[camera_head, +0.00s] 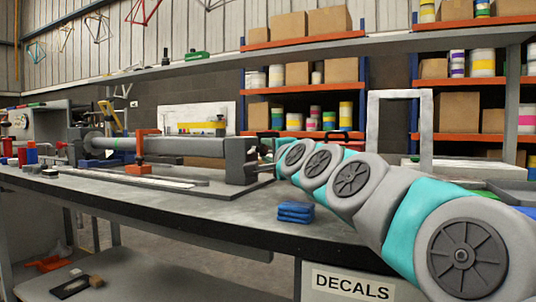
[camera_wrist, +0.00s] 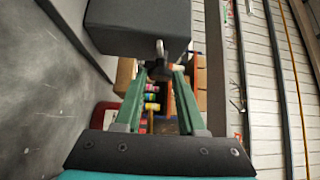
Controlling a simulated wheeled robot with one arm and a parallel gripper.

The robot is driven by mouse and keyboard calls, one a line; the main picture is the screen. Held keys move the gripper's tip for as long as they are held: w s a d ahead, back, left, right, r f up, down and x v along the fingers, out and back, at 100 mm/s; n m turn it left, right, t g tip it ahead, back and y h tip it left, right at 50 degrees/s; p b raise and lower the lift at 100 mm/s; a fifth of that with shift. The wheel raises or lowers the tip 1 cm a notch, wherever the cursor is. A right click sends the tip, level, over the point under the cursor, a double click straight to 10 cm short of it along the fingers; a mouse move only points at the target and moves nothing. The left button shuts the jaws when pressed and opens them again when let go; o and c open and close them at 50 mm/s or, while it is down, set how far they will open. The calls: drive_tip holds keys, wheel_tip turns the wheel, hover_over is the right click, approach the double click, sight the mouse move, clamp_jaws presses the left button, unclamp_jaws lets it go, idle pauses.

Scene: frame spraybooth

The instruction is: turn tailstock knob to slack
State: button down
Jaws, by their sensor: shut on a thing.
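The tailstock (camera_head: 240,160) is a dark grey block at the right end of a long bench fixture; it also fills the top of the wrist view (camera_wrist: 138,25). The tailstock knob (camera_wrist: 159,72) is a small dark round piece below the block in the wrist view, with a pale metal piece just above it. My gripper (camera_wrist: 160,73) has its two green fingers shut on the knob, one on each side. In the head view, my gripper (camera_head: 267,158) reaches the tailstock's right side, and the knob cannot be made out there.
A grey bar (camera_head: 175,146) runs along the fixture, with an orange clamp (camera_head: 140,143) on it. Folded blue cloths (camera_head: 295,213) lie at the bench's front edge (camera_head: 150,207), below my arm. A grey upright frame (camera_head: 372,125) stands behind my arm. Shelves with boxes and cans stand behind.

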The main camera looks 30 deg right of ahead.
drive_tip(key=shift+f, duration=0.1)
drive_tip(key=c, duration=0.5)
unclamp_jaws()
drive_tip(key=shift+s, duration=0.1)
drive_tip(key=shift+s+a+f, duration=0.1)
drive_tip(key=shift+s+a, duration=0.05)
drive_tip(key=shift+s, duration=1.1)
drive_tip(key=shift+s+a+f, duration=0.1)
drive_tip(key=shift+s+a, duration=0.1)
drive_tip(key=shift+s, duration=1.05)
drive_tip(key=shift+s+a, duration=0.15)
drive_tip(key=shift+s, duration=1.1)
